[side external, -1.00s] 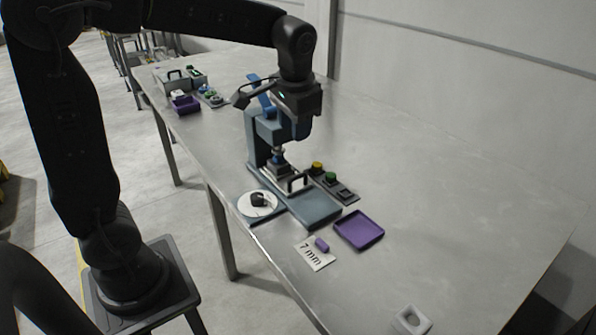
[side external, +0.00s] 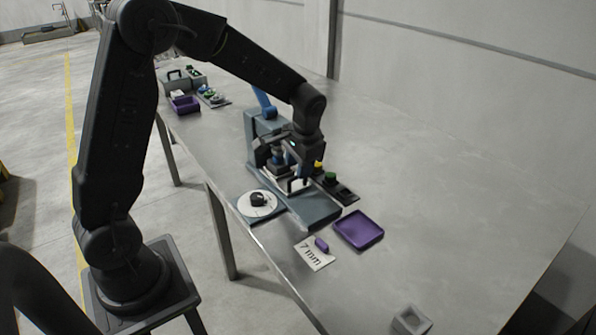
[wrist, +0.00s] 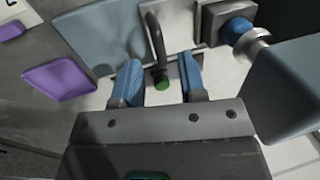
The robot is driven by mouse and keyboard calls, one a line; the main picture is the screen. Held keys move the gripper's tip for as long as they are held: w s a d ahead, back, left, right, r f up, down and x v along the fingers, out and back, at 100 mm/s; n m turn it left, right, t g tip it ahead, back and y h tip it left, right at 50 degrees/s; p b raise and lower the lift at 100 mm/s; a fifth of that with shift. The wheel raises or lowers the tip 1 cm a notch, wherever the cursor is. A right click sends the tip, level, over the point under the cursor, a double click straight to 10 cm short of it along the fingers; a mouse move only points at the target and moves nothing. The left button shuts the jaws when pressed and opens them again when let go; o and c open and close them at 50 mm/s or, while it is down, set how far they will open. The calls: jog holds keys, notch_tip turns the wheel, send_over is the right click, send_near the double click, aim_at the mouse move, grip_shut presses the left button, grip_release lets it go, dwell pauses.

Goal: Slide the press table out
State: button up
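The press (side external: 262,140) is a blue-grey machine standing on the metal table, with a long base (side external: 318,208) reaching toward the front right. Its pale press table (wrist: 181,22) sits under the ram (wrist: 240,35) and carries a dark arched handle (wrist: 154,38). My gripper (side external: 297,180) is low over the press table, at the handle. In the wrist view its two blue fingers (wrist: 161,78) are apart, and the handle shows between and just beyond their tips. I cannot see contact. In the side view the gripper largely hides the handle.
A green button (side external: 330,177) is on a dark panel right of the press. A round white dish (side external: 258,204) with a black part lies left of the base. A purple tray (side external: 358,230), a "7 mm" card (side external: 313,254) and a grey block (side external: 411,321) lie in front.

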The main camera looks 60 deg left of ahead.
jog(key=shift+a+f, duration=0.25)
jog(key=shift+f, duration=0.95)
jog(key=shift+c, duration=0.4)
grip_shut()
